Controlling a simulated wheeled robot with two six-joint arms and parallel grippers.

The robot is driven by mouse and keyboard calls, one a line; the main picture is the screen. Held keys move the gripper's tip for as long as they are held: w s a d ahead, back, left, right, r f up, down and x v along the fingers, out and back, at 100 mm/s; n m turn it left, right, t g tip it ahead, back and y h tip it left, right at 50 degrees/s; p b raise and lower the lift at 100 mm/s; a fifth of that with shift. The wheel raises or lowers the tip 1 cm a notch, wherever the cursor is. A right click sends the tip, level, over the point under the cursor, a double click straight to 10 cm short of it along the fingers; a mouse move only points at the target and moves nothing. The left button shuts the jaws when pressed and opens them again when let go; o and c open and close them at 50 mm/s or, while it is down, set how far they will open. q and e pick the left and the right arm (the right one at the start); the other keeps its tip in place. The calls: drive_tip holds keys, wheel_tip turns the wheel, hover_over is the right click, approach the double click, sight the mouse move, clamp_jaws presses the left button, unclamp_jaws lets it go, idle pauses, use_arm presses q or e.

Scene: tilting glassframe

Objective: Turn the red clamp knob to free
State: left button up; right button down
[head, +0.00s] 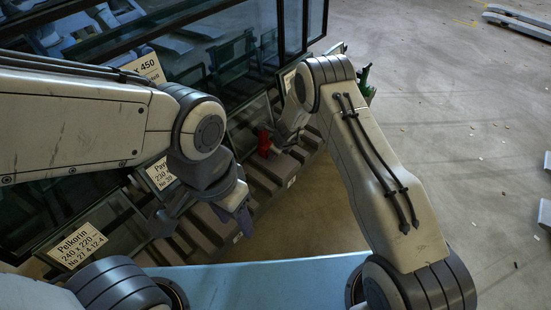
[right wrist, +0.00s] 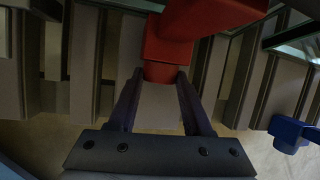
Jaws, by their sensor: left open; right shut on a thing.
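The red clamp knob (head: 264,142) shows in the head view on the dark slatted rack, just left of my right gripper (head: 284,146). In the right wrist view the red knob (right wrist: 168,62) fills the top middle. There the two dark fingers of my right gripper (right wrist: 157,78) are closed on its lower, narrower part, one on each side. My left gripper (head: 208,222) is open and empty in the head view, over the lower left part of the rack, apart from the red knob. Its fingers are partly hidden by its own wrist.
Glass panes (head: 250,60) stand in the rack at the upper left, with paper labels (head: 80,246) in front. A blue knob (right wrist: 290,134) is at the right of the right wrist view. A light blue surface (head: 260,285) lies at the bottom. Concrete floor (head: 450,150) is open on the right.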

drive_tip(key=shift+a+f+t+h+b, duration=0.15)
drive_tip(key=shift+t+h+b, duration=0.4)
drive_tip(key=shift+b, duration=3.05)
drive_tip(key=shift+r, duration=0.2)
drive_tip(key=shift+s, duration=0.1)
drive_tip(key=shift+c, duration=1.7)
unclamp_jaws()
drive_tip(key=p+v, duration=0.2)
drive_tip(key=v, duration=0.8)
drive_tip(key=shift+r, duration=0.25)
drive_tip(key=shift+s, duration=0.15)
